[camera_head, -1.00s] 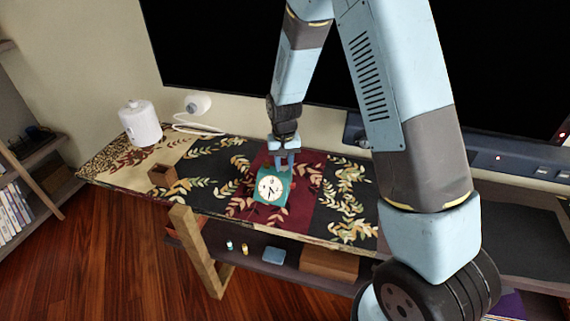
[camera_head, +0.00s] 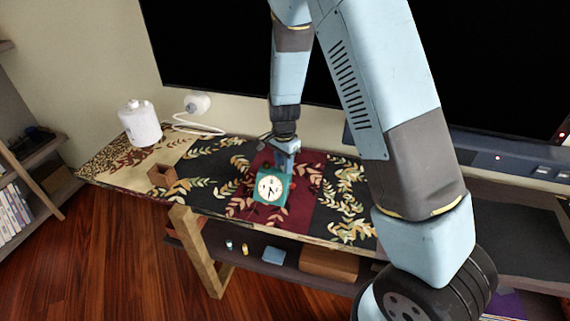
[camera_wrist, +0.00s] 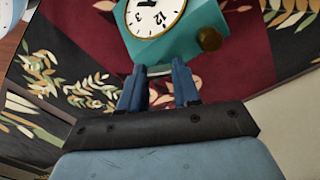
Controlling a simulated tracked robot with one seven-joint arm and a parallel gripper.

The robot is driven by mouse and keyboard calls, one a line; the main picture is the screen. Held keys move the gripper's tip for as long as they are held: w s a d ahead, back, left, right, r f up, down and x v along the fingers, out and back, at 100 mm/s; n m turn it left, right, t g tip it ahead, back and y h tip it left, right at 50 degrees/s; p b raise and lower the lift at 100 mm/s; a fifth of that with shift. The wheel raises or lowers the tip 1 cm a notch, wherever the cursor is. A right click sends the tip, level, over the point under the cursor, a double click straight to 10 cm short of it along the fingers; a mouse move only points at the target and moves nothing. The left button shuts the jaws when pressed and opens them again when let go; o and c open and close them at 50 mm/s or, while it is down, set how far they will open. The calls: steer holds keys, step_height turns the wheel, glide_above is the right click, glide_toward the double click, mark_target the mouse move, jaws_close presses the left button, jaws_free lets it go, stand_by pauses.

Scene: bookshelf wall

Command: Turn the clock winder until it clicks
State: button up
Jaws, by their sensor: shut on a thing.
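A teal box-shaped clock (camera_head: 272,186) with a round white face stands on the patterned table. Its face and a brass knob (camera_wrist: 209,39) show at the top of the wrist view. My gripper (camera_head: 287,162) reaches down from above, right behind the clock's top. In the wrist view its two blue fingers (camera_wrist: 160,80) stand a little apart at the clock's back edge, with a small pale part (camera_wrist: 159,69) between them. This part looks like the winder and is mostly hidden by the fingers and the clock.
A white canister (camera_head: 140,122) and a white lamp-like thing (camera_head: 198,103) stand at the table's back left. A small open wooden box (camera_head: 162,178) is near the left front edge. A large dark screen (camera_head: 230,50) rises behind the table.

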steer(key=shift+m, duration=0.9)
steer(key=o, duration=1.1)
steer(key=shift+c, duration=0.2)
steer(key=shift+r, duration=0.55)
step_height(320, 180, up, 13)
steer(key=shift+f, duration=0.2)
